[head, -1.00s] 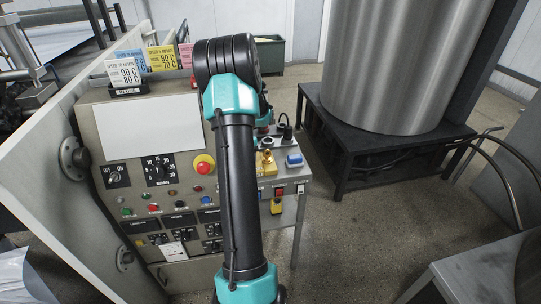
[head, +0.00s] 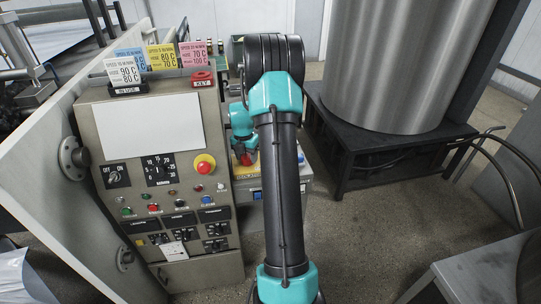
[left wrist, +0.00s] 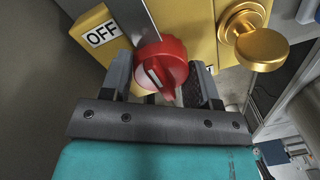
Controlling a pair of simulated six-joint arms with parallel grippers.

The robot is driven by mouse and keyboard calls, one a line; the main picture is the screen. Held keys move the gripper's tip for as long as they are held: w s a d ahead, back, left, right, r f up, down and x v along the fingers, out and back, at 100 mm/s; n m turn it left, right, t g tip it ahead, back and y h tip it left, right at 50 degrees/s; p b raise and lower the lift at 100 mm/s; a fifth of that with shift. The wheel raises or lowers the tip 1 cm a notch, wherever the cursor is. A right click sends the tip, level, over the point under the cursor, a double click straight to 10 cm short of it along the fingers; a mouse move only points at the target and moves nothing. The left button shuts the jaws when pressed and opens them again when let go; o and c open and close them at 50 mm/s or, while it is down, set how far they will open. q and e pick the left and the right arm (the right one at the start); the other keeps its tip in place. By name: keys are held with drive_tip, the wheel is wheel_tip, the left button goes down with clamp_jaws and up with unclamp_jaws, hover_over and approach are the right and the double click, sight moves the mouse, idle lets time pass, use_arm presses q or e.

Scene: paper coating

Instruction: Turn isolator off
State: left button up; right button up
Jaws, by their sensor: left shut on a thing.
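The isolator is a yellow panel (left wrist: 92,22) with a red rotary knob (left wrist: 165,55) and a white OFF label (left wrist: 102,34) to the knob's left in the left wrist view. My left gripper (left wrist: 162,72) is shut on the red knob, one finger on each side of it. A white mark on the knob slants; I cannot tell which setting it points to. In the head view the left gripper (head: 245,154) reaches down over the red knob (head: 248,159), and my arm hides part of the isolator. My right gripper is not in view.
A brass knob (left wrist: 253,35) stands close to the right of the red knob. The grey control panel (head: 108,190) with a red emergency button (head: 204,164) stands left of my arm. A large metal drum (head: 390,65) on a black stand is at the right.

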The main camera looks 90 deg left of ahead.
sight(245, 156)
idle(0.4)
use_arm(q)
drive_tip(key=o, duration=1.3)
drive_tip(key=r, duration=1.1)
drive_tip(key=s+r, duration=0.1)
drive_tip(key=r, duration=0.5)
drive_tip(key=shift+a+r, duration=0.2)
